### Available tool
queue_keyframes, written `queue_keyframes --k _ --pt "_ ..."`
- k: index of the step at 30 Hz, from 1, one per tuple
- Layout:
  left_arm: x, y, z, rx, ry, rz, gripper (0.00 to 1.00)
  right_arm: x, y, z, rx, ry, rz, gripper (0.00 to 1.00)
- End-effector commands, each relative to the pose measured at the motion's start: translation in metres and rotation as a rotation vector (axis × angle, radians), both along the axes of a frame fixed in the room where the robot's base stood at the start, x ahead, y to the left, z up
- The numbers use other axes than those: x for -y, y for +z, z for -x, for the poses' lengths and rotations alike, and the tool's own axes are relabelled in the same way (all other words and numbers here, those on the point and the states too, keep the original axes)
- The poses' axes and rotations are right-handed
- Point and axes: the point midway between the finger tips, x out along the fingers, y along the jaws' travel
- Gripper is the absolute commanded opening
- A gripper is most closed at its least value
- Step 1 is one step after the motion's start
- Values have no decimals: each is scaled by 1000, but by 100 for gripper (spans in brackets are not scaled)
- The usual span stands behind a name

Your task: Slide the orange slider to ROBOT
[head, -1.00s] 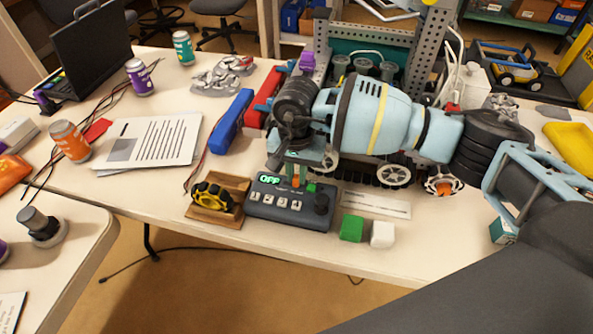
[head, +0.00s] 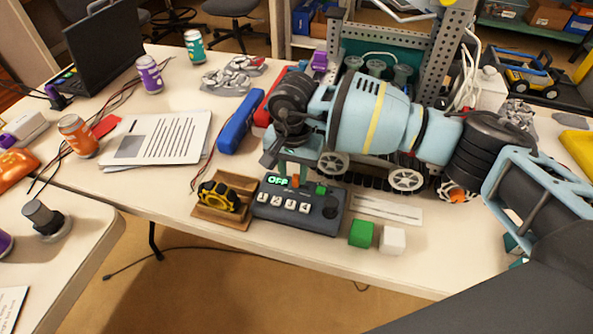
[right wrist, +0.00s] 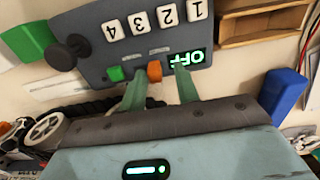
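The dark control box (head: 296,223) lies on the table and its green display (head: 278,181) reads OFF. The small orange slider (head: 295,181) stands on the box beside the display; it also shows in the right wrist view (right wrist: 154,71). My right gripper (head: 291,170) is just above the box's far side. In the right wrist view its two fingers (right wrist: 161,88) are apart, with the orange slider between and just beyond their tips. I cannot tell whether they touch it. A green piece (right wrist: 115,73) sits beside the slider. My left gripper is not in view.
A black knob (right wrist: 62,56) and numbered white keys (right wrist: 140,24) are on the box. A wooden tray (head: 226,220) with a yellow-black wheel stands left of it. Green (head: 361,233) and white (head: 392,240) cubes lie to its right. A blue block (head: 240,122) lies behind the tray.

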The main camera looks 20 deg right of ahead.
Motion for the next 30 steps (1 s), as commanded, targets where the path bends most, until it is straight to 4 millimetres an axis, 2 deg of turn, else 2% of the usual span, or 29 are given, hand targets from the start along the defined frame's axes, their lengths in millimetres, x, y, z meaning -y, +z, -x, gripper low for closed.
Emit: queue_keyframes --k 11,14,24,30 --pt "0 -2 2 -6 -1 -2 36 2 3 0 -1 -1 4 36" --pt "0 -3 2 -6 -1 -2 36 2 13 0 0 -1 4 36" --pt "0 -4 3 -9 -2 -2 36 1 64 0 1 0 3 36" --pt "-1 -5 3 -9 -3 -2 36 1 77 0 -1 0 2 36"
